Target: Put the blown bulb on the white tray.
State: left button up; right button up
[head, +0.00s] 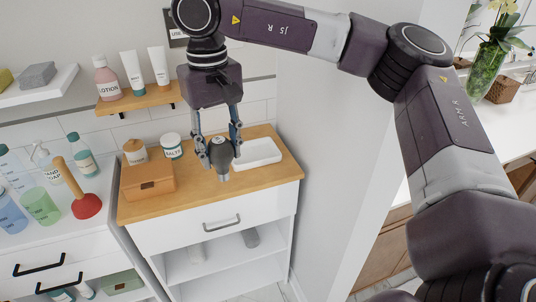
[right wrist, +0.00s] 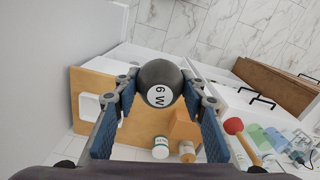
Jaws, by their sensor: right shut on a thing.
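My right gripper (head: 220,142) is shut on a dark grey bulb (head: 221,158), held over the wooden top of the small cabinet. The bulb also shows between the blue finger pads in the right wrist view (right wrist: 160,75), with a white label reading 6 W. The white tray (head: 264,150) lies on the cabinet top, just right of the bulb in the head view. It is partly visible at the left in the right wrist view (right wrist: 88,107). My left gripper is not in view.
On the cabinet top (head: 215,197), a wooden box (head: 148,184) and two jars, one labelled SALTS (head: 172,146), stand left of the bulb. A wall stands close to the right. A shelf (head: 140,101) with a lotion bottle and two tubes hangs behind.

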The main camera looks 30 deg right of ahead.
aim_at(253, 155)
jog(key=z, duration=0.35)
jog(key=j+z, duration=0.15)
jog(key=z, duration=0.25)
jog(key=i+j+z, duration=0.1)
jog(key=z, duration=0.25)
jog(key=i+j, duration=0.9)
